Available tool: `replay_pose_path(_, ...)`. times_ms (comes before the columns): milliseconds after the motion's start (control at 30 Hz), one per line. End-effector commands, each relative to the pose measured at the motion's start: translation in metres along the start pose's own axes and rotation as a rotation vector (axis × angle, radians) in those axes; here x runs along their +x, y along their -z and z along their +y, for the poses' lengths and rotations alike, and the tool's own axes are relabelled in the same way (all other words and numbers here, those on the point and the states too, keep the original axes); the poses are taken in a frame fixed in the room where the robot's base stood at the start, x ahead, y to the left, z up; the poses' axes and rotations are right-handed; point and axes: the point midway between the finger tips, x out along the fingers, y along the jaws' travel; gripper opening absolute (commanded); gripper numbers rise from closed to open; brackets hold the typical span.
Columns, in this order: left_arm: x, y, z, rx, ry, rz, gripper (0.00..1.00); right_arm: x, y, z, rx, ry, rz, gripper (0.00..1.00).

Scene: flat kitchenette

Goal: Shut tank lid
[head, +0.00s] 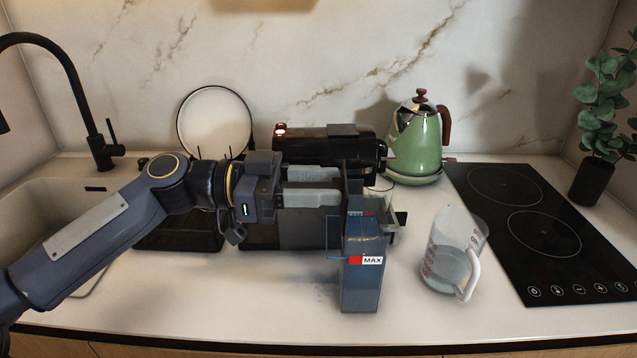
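The water tank (361,285) is a tall, see-through blue box with a red and white MAX label. It stands upright at the counter's front middle, in front of the black coffee machine (305,146). Clear and grey panels show around its top; I cannot tell for certain which is the lid or its exact angle. My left gripper (338,187) reaches in from the left, above and behind the tank's top. Its two pale fingers are apart with a gap between them, and I see nothing gripped. The fingertips partly overlap the panels. My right gripper is not in view.
A clear measuring jug (452,262) with liquid stands right of the tank. A green kettle (417,143) is behind it, and a black hob (543,228) lies right. The sink (45,195) and black tap (75,85) are left. The counter's front left is clear.

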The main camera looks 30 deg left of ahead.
Motion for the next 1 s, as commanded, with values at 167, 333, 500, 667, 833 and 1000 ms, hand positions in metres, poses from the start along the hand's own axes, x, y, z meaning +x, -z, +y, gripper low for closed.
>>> replay_pose_path(167, 0.000, 0.000, 0.000, 0.000, 0.000, 0.000, 0.17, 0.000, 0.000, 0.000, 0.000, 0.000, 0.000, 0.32)
replay_pose_path(333, 0.000, 0.000, 0.000, 0.000, 0.000, -0.001, 0.06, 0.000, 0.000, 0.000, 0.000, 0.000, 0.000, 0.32)
replay_pose_path(500, 0.001, 0.002, 0.000, 0.001, 0.001, -0.025, 0.06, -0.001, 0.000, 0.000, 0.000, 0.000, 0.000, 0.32)
replay_pose_path(667, 0.004, 0.004, -0.001, 0.002, 0.002, -0.092, 0.06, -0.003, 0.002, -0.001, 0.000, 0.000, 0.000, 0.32)
replay_pose_path(833, 0.011, 0.008, -0.001, 0.001, 0.004, -0.216, 0.06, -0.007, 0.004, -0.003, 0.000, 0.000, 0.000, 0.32)
replay_pose_path(1000, 0.020, 0.013, -0.001, 0.000, 0.003, -0.373, 0.06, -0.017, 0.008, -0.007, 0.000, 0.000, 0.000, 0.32)
